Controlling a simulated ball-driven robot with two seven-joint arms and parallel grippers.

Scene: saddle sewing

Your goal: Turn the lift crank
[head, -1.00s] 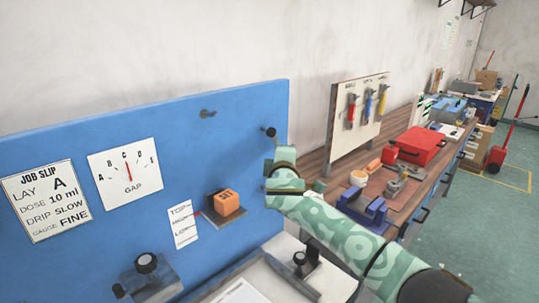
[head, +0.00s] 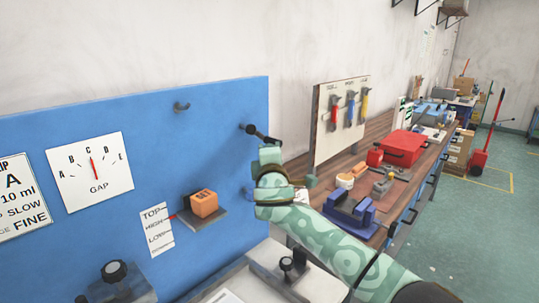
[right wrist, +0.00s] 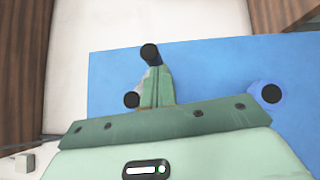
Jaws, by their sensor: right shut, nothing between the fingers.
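The lift crank (head: 262,134) is dark and sits near the right edge of the blue panel (head: 90,125). My right gripper (head: 268,155) is just below and in front of it. In the right wrist view the shut, empty green fingers (right wrist: 158,88) are beside dark round ends that look like the crank (right wrist: 149,52); I cannot tell whether they touch. An orange block (head: 204,203) rests on a small grey shelf (head: 207,220) on the panel. My left gripper is out of view.
A gap dial (head: 90,172) and a black knob (head: 114,271) are at left. A wooden bench with a red toolbox (head: 404,148) and a blue fixture (head: 349,211) stands behind my right arm. Green floor at right is open.

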